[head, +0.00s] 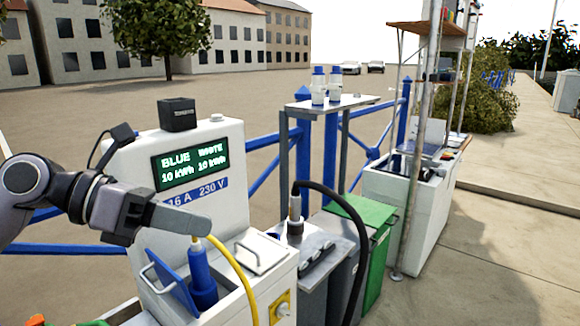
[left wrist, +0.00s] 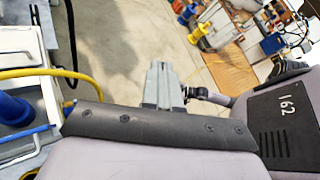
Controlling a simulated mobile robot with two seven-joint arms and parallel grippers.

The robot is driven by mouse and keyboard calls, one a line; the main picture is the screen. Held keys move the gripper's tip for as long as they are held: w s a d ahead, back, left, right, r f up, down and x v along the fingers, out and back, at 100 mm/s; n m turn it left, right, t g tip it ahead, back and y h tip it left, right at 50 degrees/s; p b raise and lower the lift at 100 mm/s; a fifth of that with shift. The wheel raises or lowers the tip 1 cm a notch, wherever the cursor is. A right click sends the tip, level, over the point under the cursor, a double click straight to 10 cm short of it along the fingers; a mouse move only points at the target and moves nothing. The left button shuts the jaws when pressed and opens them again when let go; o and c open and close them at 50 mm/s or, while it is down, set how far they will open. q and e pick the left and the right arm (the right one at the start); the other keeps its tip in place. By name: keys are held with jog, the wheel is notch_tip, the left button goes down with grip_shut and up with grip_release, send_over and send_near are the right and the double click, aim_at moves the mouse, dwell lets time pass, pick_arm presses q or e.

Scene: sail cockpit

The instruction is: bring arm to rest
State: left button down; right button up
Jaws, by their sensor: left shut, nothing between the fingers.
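My left arm comes in from the left in the head view, in front of the white power pedestal (head: 222,150). Its gripper (head: 205,223) is shut and empty, pointing right. In the picture its tip lies just above a blue plug (head: 201,275) with a yellow cable (head: 240,272); I cannot tell the gap between them. In the left wrist view the shut grey fingers (left wrist: 162,85) hold nothing. There the blue plug (left wrist: 14,108) and yellow cable (left wrist: 50,72) are at the left, apart from the fingers. My right gripper is not in view.
A raised blue lid (head: 170,285) stands beside the plug. A grey stand with a black hose (head: 355,235), a green bin (head: 378,225) and a shelf with two white-and-blue bottles (head: 326,88) are to the right. Blue railing runs behind. Paving at far right is clear.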

pick_arm(q)
jog(key=s+d+f+n+h, duration=0.1)
jog(key=d+f+n+h, duration=0.2)
jog(key=d+n+h, duration=0.15)
jog(key=w+a+f+n+t+y, duration=0.1)
jog(key=a+f+n+t+y, duration=0.2)
jog(key=f+n+t, duration=0.75)
jog(key=w+a+f+n+t+y, duration=0.1)
jog(key=a+f+n+t+y, duration=0.35)
jog(key=n, duration=1.15)
jog(key=s+a+f+n+g+y, duration=0.1)
jog(key=s+f+n, duration=0.3)
jog(key=f, duration=0.5)
jog(key=s+a+f+n+g+y, duration=0.1)
jog(key=s+f+n+g+y, duration=0.3)
jog(key=s+f, duration=0.3)
jog(key=s+a+f+n+g+y, duration=0.1)
jog(key=s+f+n+g+y, duration=0.1)
jog(key=s+f+n, duration=0.4)
notch_tip(320, 180, down, 5)
jog(key=shift+s+a+r+y, duration=0.1)
jog(key=shift+s+a+y, duration=0.2)
jog(key=shift+y, duration=0.3)
jog(key=shift+w, duration=0.1)
